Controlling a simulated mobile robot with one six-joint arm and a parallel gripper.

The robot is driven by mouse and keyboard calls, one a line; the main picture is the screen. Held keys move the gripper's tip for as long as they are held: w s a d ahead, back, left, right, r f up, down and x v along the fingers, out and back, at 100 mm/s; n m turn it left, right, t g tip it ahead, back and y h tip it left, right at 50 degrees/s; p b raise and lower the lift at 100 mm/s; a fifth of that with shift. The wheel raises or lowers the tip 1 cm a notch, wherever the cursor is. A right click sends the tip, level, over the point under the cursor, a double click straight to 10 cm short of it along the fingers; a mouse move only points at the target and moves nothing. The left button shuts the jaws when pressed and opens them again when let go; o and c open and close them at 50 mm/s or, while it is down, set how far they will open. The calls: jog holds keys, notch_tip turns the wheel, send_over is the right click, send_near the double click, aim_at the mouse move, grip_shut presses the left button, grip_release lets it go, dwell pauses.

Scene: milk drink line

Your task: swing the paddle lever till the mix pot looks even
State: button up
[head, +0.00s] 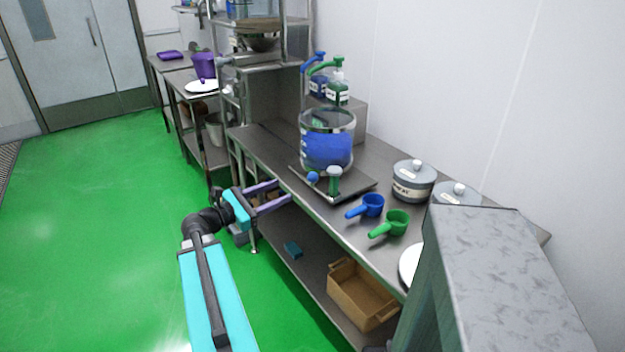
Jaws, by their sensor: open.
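The mix pot (327,147) is a large clear vessel standing on a dark flat base (350,190) on the steel bench. It is more than half full of blue contents with pale marks at the left side; I cannot tell how even they are.
A blue scoop (367,206), a green scoop (390,224) and lidded canisters (413,181) stand to the right. Blue and green pump bottles (337,92) are behind the pot. A wooden crate (362,296) sits on the lower shelf (300,262). Green floor at left is clear.

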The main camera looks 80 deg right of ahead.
aim_at(308, 179)
jog(key=shift+s+d, duration=0.1)
jog(key=shift+p+x, duration=1.05)
jog(key=shift+x, duration=5.7)
jog(key=shift+f, duration=0.1)
grip_shut()
jog(key=shift+a, duration=0.45)
jog(key=shift+d+f, duration=0.1)
jog(key=shift+d, duration=0.35)
